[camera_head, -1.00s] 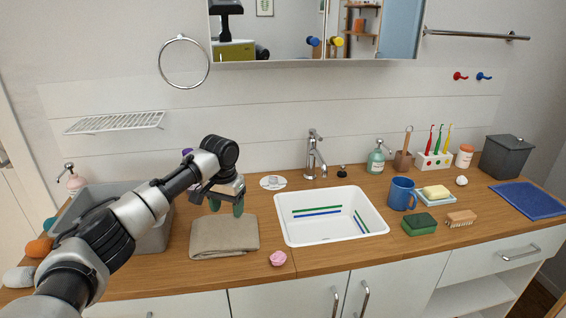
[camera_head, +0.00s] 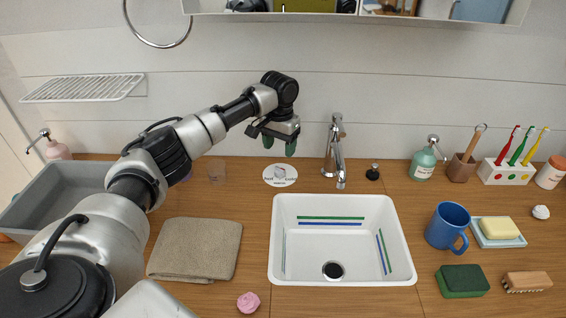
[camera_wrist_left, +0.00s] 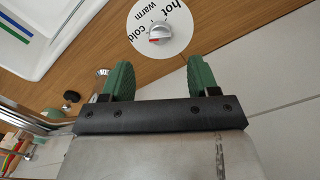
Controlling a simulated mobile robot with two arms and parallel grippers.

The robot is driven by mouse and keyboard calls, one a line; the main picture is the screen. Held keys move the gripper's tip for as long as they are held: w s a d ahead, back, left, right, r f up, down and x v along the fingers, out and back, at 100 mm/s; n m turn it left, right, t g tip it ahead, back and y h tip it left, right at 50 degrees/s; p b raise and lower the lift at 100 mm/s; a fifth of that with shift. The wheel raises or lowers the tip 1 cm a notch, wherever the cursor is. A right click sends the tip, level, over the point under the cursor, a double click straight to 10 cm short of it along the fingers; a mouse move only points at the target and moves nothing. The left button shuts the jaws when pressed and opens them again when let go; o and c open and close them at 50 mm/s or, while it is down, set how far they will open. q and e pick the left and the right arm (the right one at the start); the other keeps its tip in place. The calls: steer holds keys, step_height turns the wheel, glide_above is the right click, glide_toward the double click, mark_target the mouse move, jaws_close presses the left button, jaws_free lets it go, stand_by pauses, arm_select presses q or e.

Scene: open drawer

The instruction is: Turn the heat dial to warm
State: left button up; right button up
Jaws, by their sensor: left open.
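The heat dial is a white disc (camera_head: 280,183) on the wooden counter, left of the faucet. It also shows in the left wrist view (camera_wrist_left: 176,46), with the words hot, warm and cold and a grey knob (camera_wrist_left: 160,31) in the middle. A red mark shows on the knob; its pointer seems turned towards cold, but is too small to be sure. My left gripper (camera_head: 279,146) has green fingertips, open and empty, hanging above the dial. In the left wrist view the dial lies beyond and between the fingertips (camera_wrist_left: 161,76), apart from them. My right gripper is not in view.
A white sink (camera_head: 276,265) and the faucet (camera_head: 335,150) stand close to the right of the dial, with a black stopper (camera_head: 373,173) beside.

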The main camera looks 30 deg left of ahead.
mark_target(280, 171)
arm_select(q)
step_height(280, 171, down, 6)
steer(key=shift+w+f, duration=0.1)
steer(key=shift+f, duration=0.75)
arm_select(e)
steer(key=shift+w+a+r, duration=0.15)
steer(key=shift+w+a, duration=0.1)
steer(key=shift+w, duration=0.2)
arm_select(q)
steer(key=shift+c, duration=0.4)
